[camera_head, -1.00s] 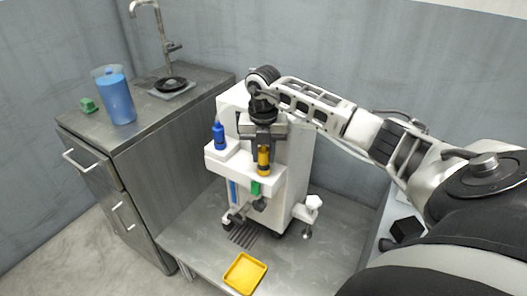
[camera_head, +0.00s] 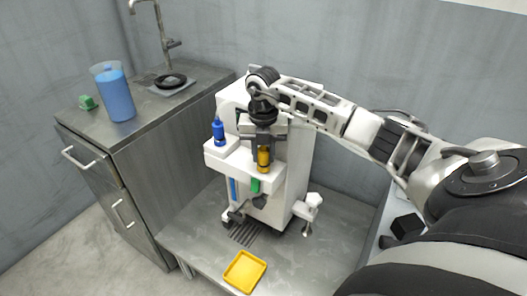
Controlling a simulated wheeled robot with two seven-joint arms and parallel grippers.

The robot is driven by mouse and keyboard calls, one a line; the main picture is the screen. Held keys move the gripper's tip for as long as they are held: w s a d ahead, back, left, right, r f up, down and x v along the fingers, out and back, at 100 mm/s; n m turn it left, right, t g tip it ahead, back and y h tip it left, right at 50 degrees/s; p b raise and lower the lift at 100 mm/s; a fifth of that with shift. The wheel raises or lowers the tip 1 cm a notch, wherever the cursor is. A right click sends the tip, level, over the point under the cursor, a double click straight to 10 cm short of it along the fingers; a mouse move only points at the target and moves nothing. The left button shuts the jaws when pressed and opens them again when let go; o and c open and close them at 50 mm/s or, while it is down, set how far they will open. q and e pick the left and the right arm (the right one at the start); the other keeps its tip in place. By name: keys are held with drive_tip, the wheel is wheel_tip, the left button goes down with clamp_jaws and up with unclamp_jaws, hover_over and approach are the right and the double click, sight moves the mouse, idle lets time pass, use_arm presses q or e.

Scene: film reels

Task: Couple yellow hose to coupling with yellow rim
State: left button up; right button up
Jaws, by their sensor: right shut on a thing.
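The white machine (camera_head: 300,150) stands on a metal bench, with a white ledge on its front. My right gripper (camera_head: 263,146) reaches in from the right, points down over this ledge and is shut on the yellow hose end (camera_head: 263,158). The hose end is upright, and its lower end is at the ledge's front right. I cannot tell whether it is seated or just above. No yellow rim can be made out; the coupling there is hidden by the hose end and fingers. My left gripper is not in view.
A blue connector (camera_head: 219,132) stands upright on the ledge's left. Blue (camera_head: 233,189) and green (camera_head: 255,185) pieces show below the ledge. A yellow tray (camera_head: 262,262) lies on the bench (camera_head: 315,255) in front. A blue-filled pitcher (camera_head: 117,98) and green block (camera_head: 87,102) stand on the left counter.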

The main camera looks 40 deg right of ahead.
sight(264, 150)
drive_tip(key=o, duration=0.7)
drive_tip(key=shift+r+p, duration=1.15)
drive_tip(key=shift+r, duration=0.15)
drive_tip(key=shift+r+p, duration=0.85)
drive_tip(key=shift+r, duration=0.1)
wheel_tip(264, 150, up, 3)
drive_tip(key=p, duration=0.2)
drive_tip(key=shift+r+p, duration=0.2)
drive_tip(key=shift+p, duration=0.2)
wheel_tip(264, 150, up, 3)
drive_tip(key=shift+f+p, duration=0.2)
drive_tip(key=shift+p, duration=0.85)
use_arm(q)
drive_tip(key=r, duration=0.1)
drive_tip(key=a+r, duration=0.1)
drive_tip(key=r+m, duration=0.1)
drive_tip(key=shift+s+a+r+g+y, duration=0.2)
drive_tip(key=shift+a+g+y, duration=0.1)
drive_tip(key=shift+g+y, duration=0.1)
use_arm(e)
drive_tip(key=shift+r, duration=0.25)
